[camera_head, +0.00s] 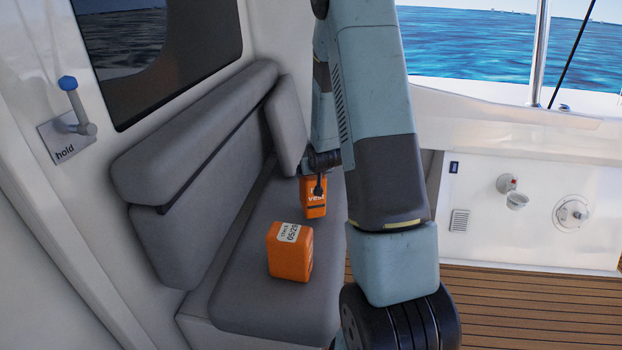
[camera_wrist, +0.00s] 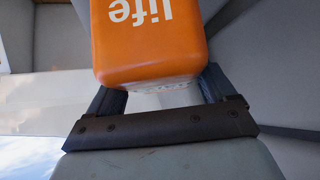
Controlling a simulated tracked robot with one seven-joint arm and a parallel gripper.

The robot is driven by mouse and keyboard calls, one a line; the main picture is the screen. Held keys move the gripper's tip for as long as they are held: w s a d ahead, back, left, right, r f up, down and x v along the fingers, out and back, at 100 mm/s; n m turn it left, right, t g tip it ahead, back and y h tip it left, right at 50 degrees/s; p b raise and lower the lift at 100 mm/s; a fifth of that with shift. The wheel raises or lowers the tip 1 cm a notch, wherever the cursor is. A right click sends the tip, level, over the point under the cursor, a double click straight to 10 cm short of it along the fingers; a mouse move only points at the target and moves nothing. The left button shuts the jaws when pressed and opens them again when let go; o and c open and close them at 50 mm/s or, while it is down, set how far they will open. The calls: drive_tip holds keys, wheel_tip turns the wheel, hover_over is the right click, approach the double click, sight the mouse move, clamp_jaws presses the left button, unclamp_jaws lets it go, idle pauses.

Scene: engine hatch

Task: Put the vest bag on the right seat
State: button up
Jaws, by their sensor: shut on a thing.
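An orange vest bag (camera_head: 314,197) with white lettering is at the far end of the grey bench seat (camera_head: 245,295). My gripper (camera_head: 320,178) is above it and shut on its top end. In the wrist view the same vest bag (camera_wrist: 150,45) shows the word "life" upside down, between the two dark fingers of my gripper (camera_wrist: 163,90). I cannot tell whether the bag touches the cushion.
The grey backrest (camera_head: 195,150) runs along the left wall, with a side cushion (camera_head: 287,125) at its far end. A blue-tipped lever (camera_head: 73,100) marked "hold" is on the left wall. My arm hides the seat's right side. Wooden floor (camera_head: 530,305) lies open at right.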

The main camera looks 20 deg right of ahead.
wheel_tip(320, 180, down, 3)
drive_tip(key=shift+f, duration=0.1)
drive_tip(key=o, duration=1.9)
drive_tip(key=shift+a, duration=0.1)
drive_tip(key=shift+c, duration=0.2)
drive_tip(key=w+a+r+v, duration=0.1)
drive_tip(key=w+v, duration=0.1)
drive_tip(key=v, duration=0.9)
drive_tip(key=w+a+r+v, duration=0.1)
drive_tip(key=r+v, duration=0.1)
drive_tip(key=v, duration=0.9)
drive_tip(key=s+a+r+g, duration=0.1)
drive_tip(key=s+a+r, duration=0.2)
drive_tip(key=s+r, duration=0.2)
drive_tip(key=s+a+r+n+g+y, duration=0.1)
drive_tip(key=s+a+r, duration=0.2)
drive_tip(key=s, duration=0.8)
drive_tip(key=s+a+r+n+g, duration=0.1)
drive_tip(key=s+a+r, duration=0.2)
drive_tip(key=s+r, duration=0.4)
drive_tip(key=shift+s+a+r+y, duration=0.25)
drive_tip(key=shift+s+a+y, duration=0.15)
drive_tip(key=shift+s, duration=0.15)
